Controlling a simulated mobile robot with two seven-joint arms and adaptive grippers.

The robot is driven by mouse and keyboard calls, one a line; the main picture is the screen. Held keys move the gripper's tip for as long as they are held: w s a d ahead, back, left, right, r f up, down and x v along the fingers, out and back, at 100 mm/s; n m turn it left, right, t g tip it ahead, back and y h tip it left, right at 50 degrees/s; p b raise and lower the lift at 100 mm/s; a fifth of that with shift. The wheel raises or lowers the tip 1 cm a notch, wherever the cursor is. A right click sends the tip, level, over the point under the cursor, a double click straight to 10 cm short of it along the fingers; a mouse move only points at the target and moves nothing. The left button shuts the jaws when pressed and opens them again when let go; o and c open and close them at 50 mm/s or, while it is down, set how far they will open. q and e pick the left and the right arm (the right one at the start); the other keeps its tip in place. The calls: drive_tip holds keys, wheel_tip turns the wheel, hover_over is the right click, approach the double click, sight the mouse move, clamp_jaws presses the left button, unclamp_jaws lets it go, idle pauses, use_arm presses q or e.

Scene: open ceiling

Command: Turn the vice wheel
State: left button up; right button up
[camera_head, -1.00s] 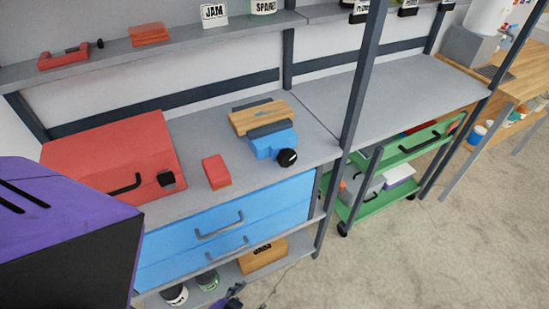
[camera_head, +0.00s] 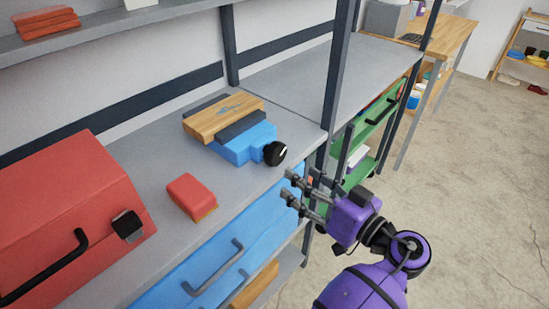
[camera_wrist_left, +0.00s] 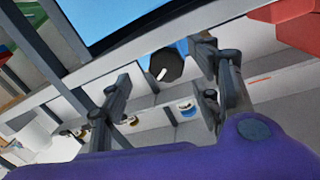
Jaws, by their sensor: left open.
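A blue vice (camera_head: 245,145) sits on the grey bench with a wooden block (camera_head: 224,119) held at its jaws. Its round black wheel (camera_head: 275,153), with a white mark, faces the bench's front edge. My left gripper (camera_head: 288,184) is open and empty, in front of the bench and apart from the wheel, slightly below it in the picture. In the left wrist view, the wheel (camera_wrist_left: 166,65) shows beyond and between the spread fingers (camera_wrist_left: 165,85). My right gripper is not in view.
A red toolbox (camera_head: 75,205) and a small red block (camera_head: 192,196) stand left of the vice. Blue drawers (camera_head: 225,250) lie under the bench. A dark shelf post (camera_head: 338,90) rises right of the vice. A green cart (camera_head: 370,135) stands beyond.

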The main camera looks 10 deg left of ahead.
sight(280, 156)
use_arm(q)
drive_tip(key=shift+n+y, duration=0.3)
drive_tip(key=x, duration=0.2)
drive_tip(key=r+p+x, duration=0.1)
drive_tip(key=x, duration=0.4)
drive_tip(key=shift+w+r+p, duration=0.25)
drive_tip(key=shift+r+p, duration=0.05)
drive_tip(key=shift+r, duration=0.05)
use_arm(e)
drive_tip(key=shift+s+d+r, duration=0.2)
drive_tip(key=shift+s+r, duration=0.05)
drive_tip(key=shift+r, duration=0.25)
